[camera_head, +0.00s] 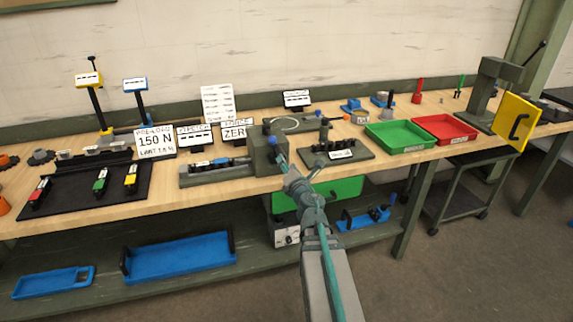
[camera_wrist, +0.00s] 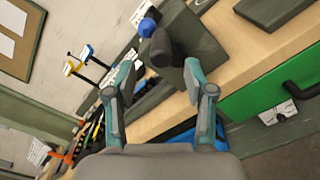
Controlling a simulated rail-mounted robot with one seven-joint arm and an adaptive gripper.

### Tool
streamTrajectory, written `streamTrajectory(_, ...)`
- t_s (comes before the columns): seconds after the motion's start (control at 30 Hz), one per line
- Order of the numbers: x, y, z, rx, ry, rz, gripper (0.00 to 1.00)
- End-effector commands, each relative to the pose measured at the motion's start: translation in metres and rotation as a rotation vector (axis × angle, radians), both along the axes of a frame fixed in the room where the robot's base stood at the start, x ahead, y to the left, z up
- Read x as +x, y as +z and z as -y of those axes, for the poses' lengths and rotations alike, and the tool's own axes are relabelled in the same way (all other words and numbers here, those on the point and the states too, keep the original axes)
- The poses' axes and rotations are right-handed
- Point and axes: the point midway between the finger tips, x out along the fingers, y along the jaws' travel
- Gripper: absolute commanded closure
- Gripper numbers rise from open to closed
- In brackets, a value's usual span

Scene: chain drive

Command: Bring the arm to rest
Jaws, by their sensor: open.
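My arm reaches up from the bottom of the head view to the front edge of the wooden workbench (camera_head: 150,194). My gripper (camera_head: 272,140) is at its end, in front of a grey-green block fixture (camera_head: 262,152). In the wrist view my gripper (camera_wrist: 158,80) has its two teal fingers spread apart, with nothing between them. Beyond the fingers are the block fixture (camera_wrist: 200,50) with a dark round knob (camera_wrist: 162,46) and a blue ball (camera_wrist: 147,27). Whether a finger touches the fixture cannot be told.
A green tray (camera_head: 398,136) and a red tray (camera_head: 444,128) stand to the right. A dark mat (camera_head: 120,203) with coloured tools lies left. A green drawer (camera_head: 340,191) sits below the bench edge. Open floor (camera_head: 440,270) lies front right.

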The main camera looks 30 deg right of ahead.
Motion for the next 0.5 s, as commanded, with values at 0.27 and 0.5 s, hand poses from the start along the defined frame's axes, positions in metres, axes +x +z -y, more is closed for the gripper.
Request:
streamTrajectory(0.27, 0.0, 0.0, 0.002, 0.027, -0.008, 0.005, 0.46)
streamTrajectory(0.5, -0.022, -0.013, 0.053, 0.391, -0.271, 0.096, 0.46)
